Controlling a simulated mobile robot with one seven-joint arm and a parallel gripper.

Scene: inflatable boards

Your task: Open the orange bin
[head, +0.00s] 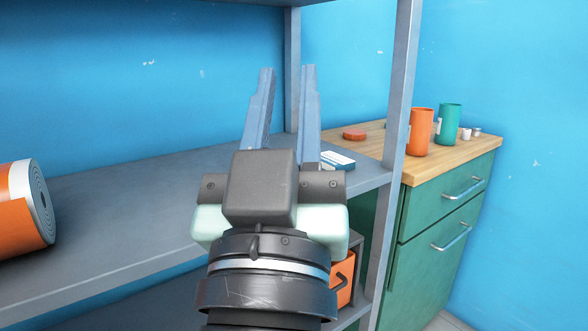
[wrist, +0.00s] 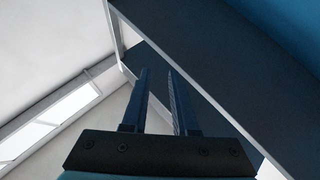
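An orange box-like object (head: 342,282) with a dark hook-shaped handle shows on the lower level of the grey shelf, mostly hidden behind my wrist. It may be the orange bin; I cannot see its lid or whole shape. The wrist view also shows the gripper (wrist: 158,72) empty, and no orange bin.
A grey metal shelf (head: 120,215) surrounds my gripper, with an upright post (head: 399,100) to its right. An orange roll (head: 25,208) lies at left. A green cabinet (head: 425,235) at right bears an orange canister (head: 421,132) and a green canister (head: 450,122).

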